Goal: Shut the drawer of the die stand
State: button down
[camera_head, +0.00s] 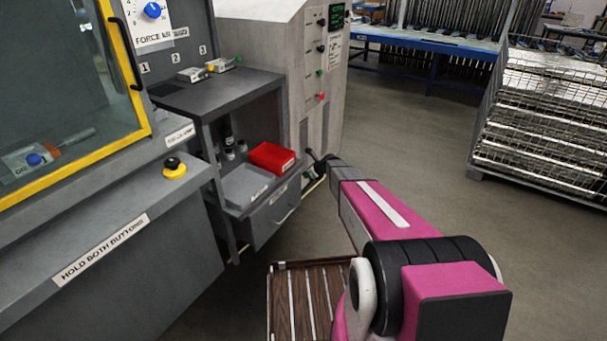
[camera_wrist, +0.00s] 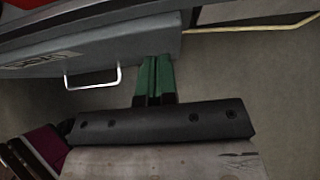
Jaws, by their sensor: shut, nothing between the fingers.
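The die stand (camera_head: 212,98) is a dark grey frame left of centre in the head view. Its drawer (camera_head: 265,226) is grey, with a white label and a pale bar handle, below the shelf. How far it stands out is hard to tell. The drawer front (camera_wrist: 120,52) fills the upper left of the wrist view, with its handle (camera_wrist: 93,82) below it. My gripper (camera_head: 318,161) is at the right end of the drawer in the head view. Its green fingers (camera_wrist: 153,62) are shut and empty, close to the drawer front's lower edge, right of the handle. Contact cannot be told.
A red bin (camera_head: 271,157) and a grey tray (camera_head: 246,184) sit on the shelf above the drawer. A pale cabinet (camera_head: 280,45) stands behind. The grey and yellow press (camera_head: 100,190) is at left. The floor at right is open up to a wire crate (camera_head: 540,125).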

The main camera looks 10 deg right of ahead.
jog(key=v, duration=1)
jog(key=shift+s+d+f, duration=0.2)
jog(key=shift+s+d, duration=0.15)
jog(key=c, duration=1.6)
grip_release()
jog(key=shift+s+d+r, duration=0.1)
jog(key=shift+d+r, duration=0.05)
jog(key=shift+c, duration=0.2)
jog(key=o, duration=0.5)
jog(key=shift+c, duration=0.2)
jog(key=n+g+y, duration=0.2)
jog(key=n+y, duration=0.6)
jog(key=n, duration=1.4)
send_near(287, 216)
jog(key=x, duration=1)
jog(key=shift+w+f, duration=0.25)
jog(key=shift+w, duration=0.1)
